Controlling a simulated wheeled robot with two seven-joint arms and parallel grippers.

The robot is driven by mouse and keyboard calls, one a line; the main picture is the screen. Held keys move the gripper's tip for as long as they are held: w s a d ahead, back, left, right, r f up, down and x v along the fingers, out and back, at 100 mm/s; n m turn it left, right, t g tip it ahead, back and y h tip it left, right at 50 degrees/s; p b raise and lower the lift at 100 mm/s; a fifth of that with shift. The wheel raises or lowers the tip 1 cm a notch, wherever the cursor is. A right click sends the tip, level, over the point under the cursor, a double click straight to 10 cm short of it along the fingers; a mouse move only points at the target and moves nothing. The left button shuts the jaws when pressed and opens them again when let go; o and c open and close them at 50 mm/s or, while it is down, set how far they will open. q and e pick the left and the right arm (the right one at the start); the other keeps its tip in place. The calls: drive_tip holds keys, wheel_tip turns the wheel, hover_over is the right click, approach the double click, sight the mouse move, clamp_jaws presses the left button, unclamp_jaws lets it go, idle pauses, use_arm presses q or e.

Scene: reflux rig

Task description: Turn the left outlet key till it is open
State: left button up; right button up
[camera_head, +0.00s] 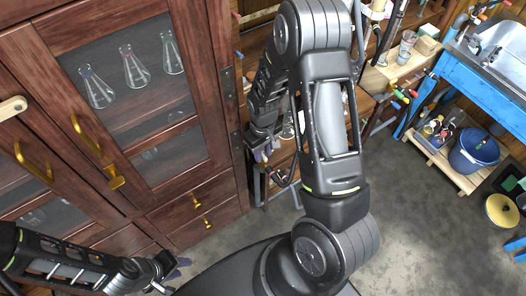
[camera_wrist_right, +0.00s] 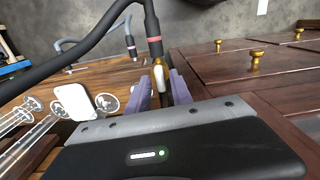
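In the right wrist view, a small brass and pale key-like fitting (camera_wrist_right: 160,79) stands below the end of a dark hose with a red band. I cannot tell whether it is the left outlet key, or how far it is turned. My right gripper's two purple fingers (camera_wrist_right: 162,90) point at it and stand apart, one on each side; I see no clear contact. In the head view my right gripper (camera_head: 263,152) is beside the wooden bench, partly hidden by my arm. My left gripper (camera_head: 177,268) is low at the left, away from the bench; its fingers are barely visible.
A wooden cabinet (camera_head: 226,187) with glass doors and brass handles fills the left. A second hose (camera_wrist_right: 130,42) and glassware (camera_wrist_right: 33,104) are near my right gripper. A blue bench (camera_head: 451,80) and blue bucket (camera_head: 474,153) stand right. The grey floor between is clear.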

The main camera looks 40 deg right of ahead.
sight(263, 155)
drive_tip(key=shift+o, duration=0.5)
wheel_tip(263, 155, up, 8)
drive_tip(key=shift+f, duration=0.1)
idle(0.5)
drive_tip(key=s+a+f+y, duration=0.1)
drive_tip(key=s+a+f, duration=0.3)
drive_tip(key=a, duration=0.4)
drive_tip(key=s+a+f+m+y, duration=0.1)
drive_tip(key=s+a+f, duration=0.4)
drive_tip(key=a, duration=0.3)
drive_tip(key=s+a+f+m+y, duration=0.1)
drive_tip(key=s+a+f+y, duration=0.1)
drive_tip(key=s+a+f, duration=0.3)
drive_tip(key=a, duration=0.3)
drive_tip(key=shift+s+a+f+t, duration=0.15)
drive_tip(key=shift+s+a+t, duration=0.15)
drive_tip(key=shift+s+a, duration=0.1)
